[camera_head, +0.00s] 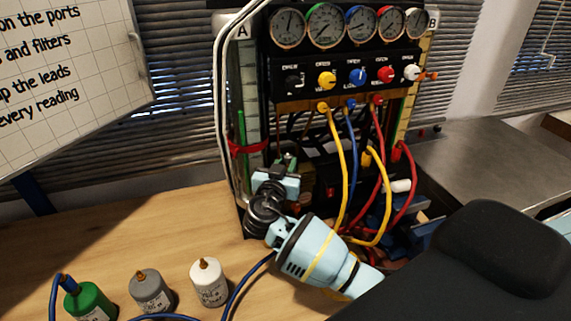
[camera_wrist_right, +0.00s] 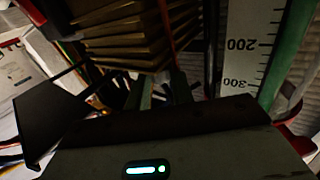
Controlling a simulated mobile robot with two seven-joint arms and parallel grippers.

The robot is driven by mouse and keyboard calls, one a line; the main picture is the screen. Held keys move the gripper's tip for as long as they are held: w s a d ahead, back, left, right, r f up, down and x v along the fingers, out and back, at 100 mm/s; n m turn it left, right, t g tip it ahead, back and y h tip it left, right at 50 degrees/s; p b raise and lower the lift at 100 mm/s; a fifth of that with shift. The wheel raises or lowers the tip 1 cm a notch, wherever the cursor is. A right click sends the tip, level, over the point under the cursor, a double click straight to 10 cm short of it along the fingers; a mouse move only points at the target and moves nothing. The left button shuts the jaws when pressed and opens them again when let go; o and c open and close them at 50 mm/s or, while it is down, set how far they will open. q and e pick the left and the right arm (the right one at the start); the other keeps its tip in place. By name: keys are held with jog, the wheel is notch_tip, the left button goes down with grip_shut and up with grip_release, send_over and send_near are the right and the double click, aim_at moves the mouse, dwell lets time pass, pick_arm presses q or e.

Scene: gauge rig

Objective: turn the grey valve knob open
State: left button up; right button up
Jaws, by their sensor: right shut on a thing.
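A row of valve knobs runs along the black panel (camera_head: 345,68) below the gauges in the head view. From left they are a dark knob (camera_head: 292,84), a yellow one, a blue one, a red one and a pale grey-white knob (camera_head: 411,72). I cannot tell for sure which is the grey one. My right gripper (camera_head: 287,164) is low at the rig's left side, below and apart from this row. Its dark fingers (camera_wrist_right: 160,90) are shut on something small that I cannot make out. My left gripper is not in view.
Yellow, blue and red hoses (camera_head: 388,205) hang in front of the rig beside my right arm. A green bottle (camera_head: 88,300), a grey bottle (camera_head: 151,292) and a white bottle (camera_head: 209,284) stand on the wooden bench (camera_head: 60,250).

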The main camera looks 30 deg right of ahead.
jog(key=shift+d+f+t, duration=0.1)
jog(key=shift+f+t, duration=0.1)
jog(key=shift+t, duration=0.1)
jog(key=shift+s+r+n+t+y, duration=0.1)
jog(key=shift+n+t+y, duration=0.4)
jog(key=shift+n+y, duration=0.25)
grip_shut()
grip_release()
jog(key=o, duration=1)
